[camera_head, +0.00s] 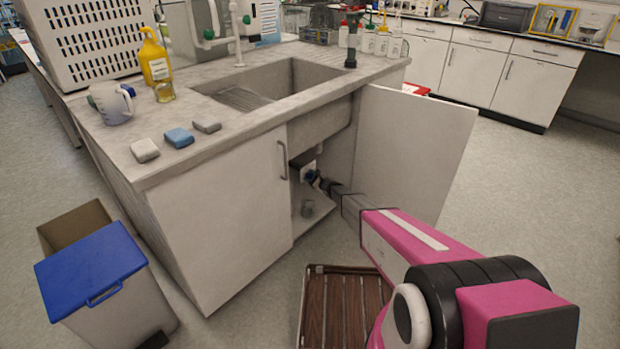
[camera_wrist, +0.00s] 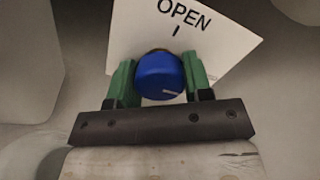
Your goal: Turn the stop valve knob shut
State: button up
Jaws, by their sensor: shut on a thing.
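The stop valve knob (camera_wrist: 160,76) is a round blue knob with a pale line mark that points to the right in the wrist view. A white card (camera_wrist: 178,28) behind it reads "OPEN" with a short stroke under the word. My gripper (camera_wrist: 160,80) has its green fingers on the left and right sides of the knob, shut on it. In the head view my arm reaches into the open sink cabinet, and my gripper (camera_head: 314,178) is at the valve inside. The knob is small and mostly hidden there.
The right cabinet door (camera_head: 412,150) stands open beside my arm. The left door (camera_head: 222,215) is shut. A wooden slatted mat (camera_head: 343,310) lies on the floor in front, and a blue-lidded bin (camera_head: 92,270) stands at left.

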jog(key=o, duration=0.9)
jog(key=v, duration=1)
jog(key=shift+s+d, duration=0.3)
